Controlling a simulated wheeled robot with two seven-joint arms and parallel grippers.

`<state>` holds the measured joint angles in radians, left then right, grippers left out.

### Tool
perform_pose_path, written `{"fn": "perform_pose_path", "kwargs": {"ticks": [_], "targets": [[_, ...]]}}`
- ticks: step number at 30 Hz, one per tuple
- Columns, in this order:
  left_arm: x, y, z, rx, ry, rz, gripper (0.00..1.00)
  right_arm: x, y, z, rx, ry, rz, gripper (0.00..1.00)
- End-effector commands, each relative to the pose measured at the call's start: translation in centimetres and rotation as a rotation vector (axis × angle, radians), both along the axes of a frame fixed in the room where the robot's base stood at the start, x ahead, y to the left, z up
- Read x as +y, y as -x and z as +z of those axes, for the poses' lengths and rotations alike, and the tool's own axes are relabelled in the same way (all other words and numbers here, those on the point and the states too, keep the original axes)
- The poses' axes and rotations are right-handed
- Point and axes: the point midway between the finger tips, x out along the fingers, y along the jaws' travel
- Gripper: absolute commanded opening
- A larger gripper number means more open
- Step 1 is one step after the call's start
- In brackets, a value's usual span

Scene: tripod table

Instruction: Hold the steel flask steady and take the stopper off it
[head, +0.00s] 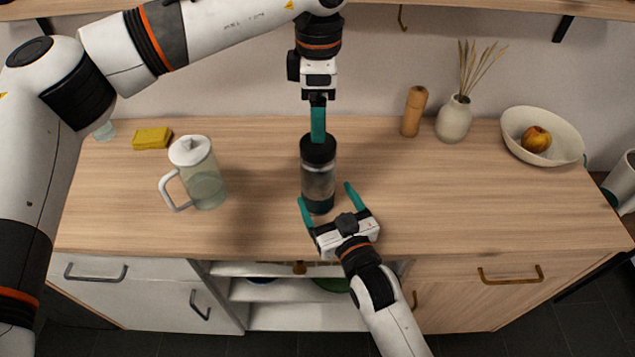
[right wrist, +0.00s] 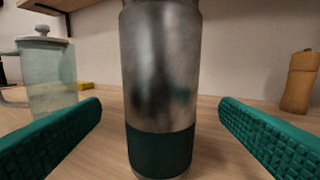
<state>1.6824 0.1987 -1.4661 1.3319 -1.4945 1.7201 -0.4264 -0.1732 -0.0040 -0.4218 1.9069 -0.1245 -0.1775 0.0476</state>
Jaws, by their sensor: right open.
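The steel flask (head: 319,182) stands upright on the wooden counter, with a dark green band round its lower part and a black stopper (head: 318,149) on top. My left gripper (head: 318,134) points straight down over the stopper; its teal fingers overlap in the head view, so I cannot tell their gap or whether they touch the stopper. My right gripper (head: 327,198) is open low at the flask's near side. In the right wrist view the flask (right wrist: 160,75) shows between its two fingers, with a gap on each side. The stopper is out of that view.
A lidded glass jug (head: 204,182) stands left of the flask, and a yellow sponge (head: 152,138) lies farther left. A wooden mill (head: 413,112), a vase (head: 454,121) and a bowl (head: 553,153) with fruit stand at the back right. The counter (head: 470,200) right of the flask is clear.

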Motion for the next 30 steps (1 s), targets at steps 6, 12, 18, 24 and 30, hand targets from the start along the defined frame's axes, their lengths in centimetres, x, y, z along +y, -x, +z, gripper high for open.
{"fn": "perform_pose_path", "kwargs": {"ticks": [6,12,18,24,30], "targets": [[0.0,0.0,0.0,0.000,0.001,0.000,0.78,1.4,-3.4,0.0,0.000,-0.001,-0.001,0.85],[0.0,0.0,0.0,0.000,0.001,0.000,0.78,2.0,-4.8,0.0,0.001,0.000,0.000,0.85],[0.0,0.0,0.0,0.000,0.001,0.000,0.78,2.1,-5.0,0.0,0.001,-0.001,0.000,0.85],[0.0,0.0,0.0,0.001,0.001,0.000,0.78,2.1,-5.0,0.0,0.002,0.000,0.000,0.72],[0.0,0.0,0.0,0.001,0.001,0.000,0.78,2.0,-5.0,0.0,0.002,0.000,0.000,0.39]]}}
